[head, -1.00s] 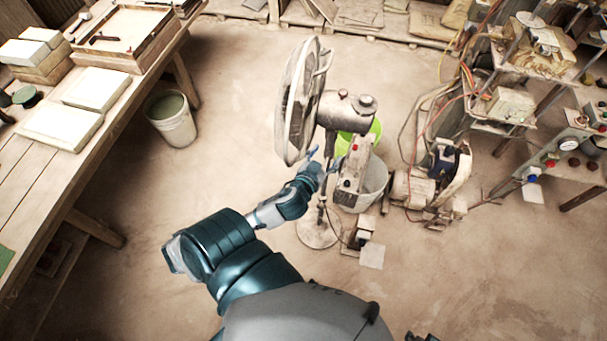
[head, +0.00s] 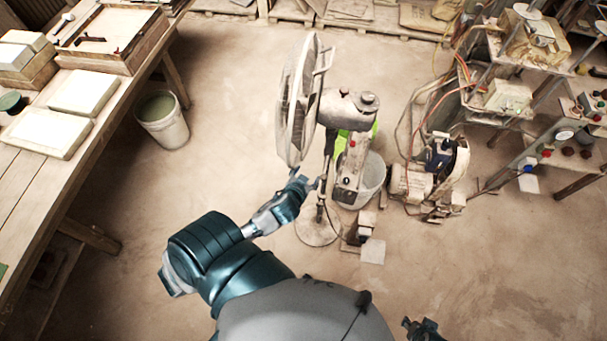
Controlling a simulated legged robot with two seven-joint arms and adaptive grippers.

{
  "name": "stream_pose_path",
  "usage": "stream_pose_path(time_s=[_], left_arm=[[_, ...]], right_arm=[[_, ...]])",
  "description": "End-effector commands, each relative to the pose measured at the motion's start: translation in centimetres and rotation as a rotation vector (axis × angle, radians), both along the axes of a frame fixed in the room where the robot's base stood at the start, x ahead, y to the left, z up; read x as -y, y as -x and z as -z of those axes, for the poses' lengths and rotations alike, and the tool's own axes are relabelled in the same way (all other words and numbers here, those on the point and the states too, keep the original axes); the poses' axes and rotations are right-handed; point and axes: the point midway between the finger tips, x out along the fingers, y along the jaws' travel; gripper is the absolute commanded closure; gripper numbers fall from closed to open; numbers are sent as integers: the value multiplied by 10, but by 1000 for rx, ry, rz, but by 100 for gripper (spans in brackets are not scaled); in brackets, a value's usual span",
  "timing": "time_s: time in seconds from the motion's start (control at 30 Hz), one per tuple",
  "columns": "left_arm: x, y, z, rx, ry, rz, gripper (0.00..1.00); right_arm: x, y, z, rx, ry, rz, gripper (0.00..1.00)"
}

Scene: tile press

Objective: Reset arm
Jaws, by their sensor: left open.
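My left arm reaches from the bottom middle of the head view toward a standing fan. My left gripper (head: 308,180) is at its end, with its fingers spread and nothing seen between them. It shows just below the fan's round cage, in front of the pole area. I cannot tell whether it touches the fan. A small dark piece of my own body shows at the bottom edge, right of the middle. My right gripper cannot be made out.
The standing fan (head: 294,100) has a round base on the floor. A grey bucket (head: 373,176) and a motor unit (head: 437,165) stand right of it. A workbench (head: 28,190) with pale tiles (head: 45,133) runs along the left, with a white bucket (head: 163,122) beside it. Front floor is clear.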

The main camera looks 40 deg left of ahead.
Motion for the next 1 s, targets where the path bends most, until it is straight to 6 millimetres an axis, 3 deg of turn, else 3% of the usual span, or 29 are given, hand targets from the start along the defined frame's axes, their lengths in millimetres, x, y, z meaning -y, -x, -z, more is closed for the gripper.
stream_pose_path(time_s=[0.43, 0.57, 0.67, 0.77, 0.8, 0.87, 1.0], left_arm=[[-4, 0, 3, -2, 3, 0, 34], [-6, 0, 34, -46, 3, 8, 34], [-6, 4, 94, -128, 0, 29, 34], [-4, 19, 176, -242, 5, 65, 34], [-2, 28, 209, -289, 9, 81, 34], [2, 45, 257, -354, 19, 105, 34], [17, 101, 360, -503, 50, 158, 34]], right_arm=[[-3, 0, 1, -1, 5, 2, 48], [-4, -3, 26, -12, 7, 0, 48], [-5, -7, 76, -33, 8, -2, 48], [-4, -5, 145, -58, 8, -6, 48], [-3, -2, 173, -67, 8, -8, 48], [-2, 6, 213, -82, 10, -11, 48], [4, 36, 301, -116, 11, -16, 48]])
